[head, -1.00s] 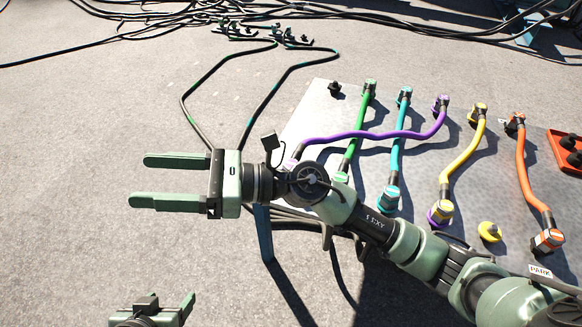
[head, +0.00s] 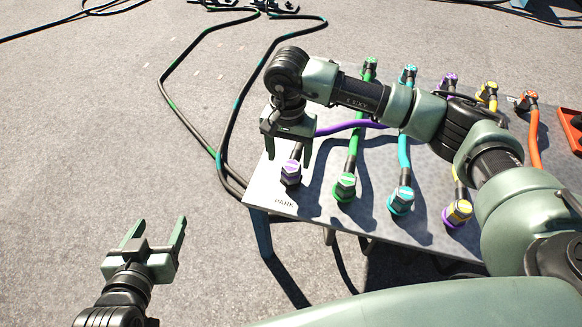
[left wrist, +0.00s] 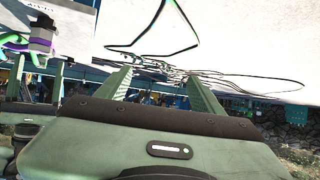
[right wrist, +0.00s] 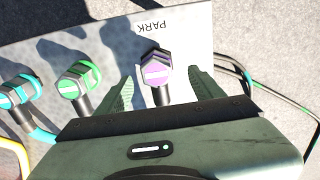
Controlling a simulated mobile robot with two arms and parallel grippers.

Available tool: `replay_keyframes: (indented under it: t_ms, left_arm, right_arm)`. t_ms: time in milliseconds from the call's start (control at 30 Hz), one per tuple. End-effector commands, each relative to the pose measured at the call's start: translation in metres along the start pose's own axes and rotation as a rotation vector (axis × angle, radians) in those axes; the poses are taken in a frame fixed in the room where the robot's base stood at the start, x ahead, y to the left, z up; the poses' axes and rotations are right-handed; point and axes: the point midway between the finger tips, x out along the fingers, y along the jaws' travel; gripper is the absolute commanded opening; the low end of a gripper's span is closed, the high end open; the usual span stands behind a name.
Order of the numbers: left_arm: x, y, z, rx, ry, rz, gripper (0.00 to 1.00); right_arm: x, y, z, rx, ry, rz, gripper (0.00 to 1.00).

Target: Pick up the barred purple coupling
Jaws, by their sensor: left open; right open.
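The barred purple coupling (head: 291,173) is a purple hex fitting with a white bar on its face. It is at the near left corner of the metal table (head: 262,200), on the end of a purple cable (head: 345,127). My right gripper (head: 289,153) is open just behind it. In the right wrist view the coupling (right wrist: 156,72) shows between the spread fingers, with a gap on each side. My left gripper (head: 159,224) is open and empty, low at the left, away from the table. A purple fitting (left wrist: 42,36) shows at the left of the left wrist view.
An orange cable (head: 534,135) and a red tray (head: 572,130) lie farther right. A PARK label (head: 285,203) marks a bare corner.

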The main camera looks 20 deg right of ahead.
Motion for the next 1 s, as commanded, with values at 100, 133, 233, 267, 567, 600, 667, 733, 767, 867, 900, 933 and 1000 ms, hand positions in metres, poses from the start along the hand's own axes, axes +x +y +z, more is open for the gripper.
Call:
replay_keyframes:
  t_ms: [100,133,233,267,567,600,667,733,767,867,900,933,1000]
  left_arm:
    - [0.004,0.003,-0.017,0.0,0.093,0.006,0.67]
    - [0.004,0.003,-0.023,0.0,0.121,0.007,0.67]
    - [0.004,0.005,-0.04,0.0,0.205,0.012,0.67]
    - [0.003,0.006,-0.044,0.0,0.226,0.013,0.67]
    - [0.001,0.008,-0.06,0.0,0.298,0.017,0.67]
    - [0.001,0.008,-0.06,0.0,0.298,0.017,0.67]
    - [0.001,0.008,-0.06,0.0,0.297,0.017,0.67]
    - [0.001,0.008,-0.06,0.0,0.297,0.017,0.67]
    - [0.001,0.008,-0.06,0.0,0.297,0.017,0.67]
    - [0.001,0.008,-0.06,0.0,0.297,0.017,0.67]
    - [0.001,0.008,-0.06,0.0,0.296,0.017,0.67]
    - [0.001,0.008,-0.06,0.0,0.297,0.017,0.67]
    - [0.001,0.007,-0.06,0.0,0.297,0.017,0.67]
  right_arm:
    - [0.018,0.004,0.001,0.002,-0.003,0.0,0.67]
    - [0.022,0.005,0.001,0.002,-0.004,0.001,0.67]
    - [0.034,0.006,0.001,0.001,-0.003,-0.001,0.67]
    - [0.037,0.006,0.001,0.001,-0.003,-0.001,0.67]
    - [0.046,0.005,0.0,0.001,-0.001,-0.004,0.67]
    - [0.046,0.005,0.0,0.001,-0.001,-0.004,0.67]
    - [0.046,0.005,0.001,0.001,-0.001,-0.004,0.65]
    - [0.046,0.005,0.001,0.001,-0.001,-0.003,0.45]
    - [0.046,0.005,0.001,0.001,-0.001,-0.003,0.37]
    - [0.046,0.005,0.001,0.001,-0.002,-0.003,0.09]
    - [0.046,0.005,0.001,0.001,-0.002,-0.004,0.0]
    - [0.045,0.005,0.0,0.001,-0.001,-0.005,0.0]
    - [0.045,0.005,0.0,0.001,-0.001,-0.005,0.0]
